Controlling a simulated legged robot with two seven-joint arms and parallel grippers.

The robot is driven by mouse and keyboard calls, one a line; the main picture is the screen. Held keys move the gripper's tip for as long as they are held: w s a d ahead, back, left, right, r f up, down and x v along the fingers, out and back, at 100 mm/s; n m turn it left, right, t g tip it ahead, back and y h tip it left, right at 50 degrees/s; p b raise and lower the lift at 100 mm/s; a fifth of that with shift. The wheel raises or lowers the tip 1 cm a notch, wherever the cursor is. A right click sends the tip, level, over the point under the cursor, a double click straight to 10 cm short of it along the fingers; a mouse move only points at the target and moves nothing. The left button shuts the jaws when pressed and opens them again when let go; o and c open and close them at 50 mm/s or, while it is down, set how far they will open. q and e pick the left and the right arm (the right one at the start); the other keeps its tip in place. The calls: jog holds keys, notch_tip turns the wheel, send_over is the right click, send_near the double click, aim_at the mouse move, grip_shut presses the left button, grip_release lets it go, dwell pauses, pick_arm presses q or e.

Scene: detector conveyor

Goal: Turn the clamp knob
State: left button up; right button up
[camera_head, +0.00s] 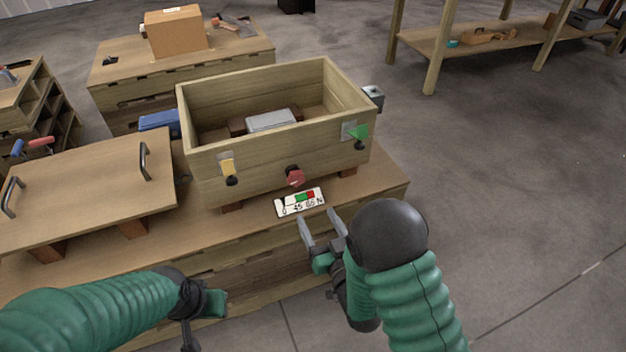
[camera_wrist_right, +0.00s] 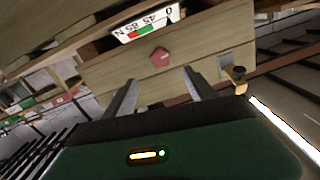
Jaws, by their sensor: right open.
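The red clamp knob (camera_head: 294,177) is on the front wall of the wooden box (camera_head: 236,164), low and near the middle. It also shows in the right wrist view (camera_wrist_right: 160,57), just beyond and between the fingertips. My right gripper (camera_head: 320,222) is open and empty in front of the box, apart from the knob. Its two fingers also show in the wrist view (camera_wrist_right: 160,77). A white force scale (camera_head: 300,202) with green and red bands lies below the knob. My left gripper (camera_head: 202,303) is low at the left; its fingers are not clear.
A yellow latch (camera_head: 228,167) and a green latch (camera_head: 359,133) flank the knob on the box front. A silver block (camera_head: 271,121) sits inside the open box. A wooden lid (camera_head: 85,185) with two black handles lies at left. The bench front edge runs below.

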aim_at(298, 181)
jog(key=b+x, duration=0.2)
jog(key=x, duration=0.5)
jog(key=b+x, duration=0.2)
jog(key=x, duration=0.6)
jog(key=shift+a+f, duration=0.1)
jog(key=shift+f, duration=0.1)
jog(key=shift+w+a+r, duration=0.1)
jog(key=shift+w, duration=0.2)
jog(key=shift+c, duration=0.2)
jog(key=c, duration=1.3)
jog(key=shift+c, duration=0.2)
jog(key=shift+m, duration=0.3)
